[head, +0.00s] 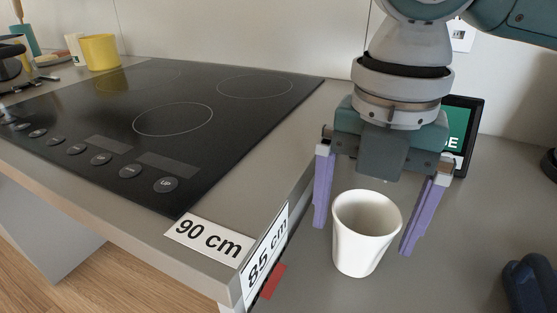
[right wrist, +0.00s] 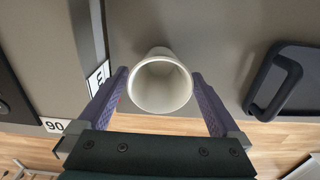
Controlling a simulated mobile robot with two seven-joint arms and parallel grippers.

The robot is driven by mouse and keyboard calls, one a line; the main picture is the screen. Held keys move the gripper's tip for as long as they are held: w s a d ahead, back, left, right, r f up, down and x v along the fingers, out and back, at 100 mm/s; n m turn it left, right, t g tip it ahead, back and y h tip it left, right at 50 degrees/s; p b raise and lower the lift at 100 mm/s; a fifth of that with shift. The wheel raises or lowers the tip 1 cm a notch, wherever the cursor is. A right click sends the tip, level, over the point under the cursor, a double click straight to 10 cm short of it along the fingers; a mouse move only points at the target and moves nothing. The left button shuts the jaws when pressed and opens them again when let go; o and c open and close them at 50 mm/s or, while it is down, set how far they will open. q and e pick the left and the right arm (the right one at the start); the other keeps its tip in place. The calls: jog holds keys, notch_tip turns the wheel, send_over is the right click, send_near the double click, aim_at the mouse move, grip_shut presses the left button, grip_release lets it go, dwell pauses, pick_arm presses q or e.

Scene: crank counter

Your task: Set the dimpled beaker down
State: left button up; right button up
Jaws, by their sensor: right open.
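The dimpled beaker (head: 365,236) is a white, slightly tapered cup with shallow dents in its side. It stands upright on the lower grey counter (head: 462,240), to the right of the raised hob section. My right gripper (head: 366,222) is open above it, with one purple finger on each side of the cup. In the right wrist view the beaker (right wrist: 162,82) sits between the spread fingers, its open mouth facing the camera. A gap shows beside it in the head view; in the wrist view the fingers look close to its rim. My left gripper is not in view.
A black hob (head: 160,120) covers the higher counter at left, whose edge carries height labels (head: 209,238). A dark screen (head: 462,130) stands behind my gripper. A dark-handled object (head: 530,283) lies at lower right. A yellow mug (head: 99,52) stands far left.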

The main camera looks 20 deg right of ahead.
notch_tip(320, 180, up, 10)
jog(key=p, duration=0.2)
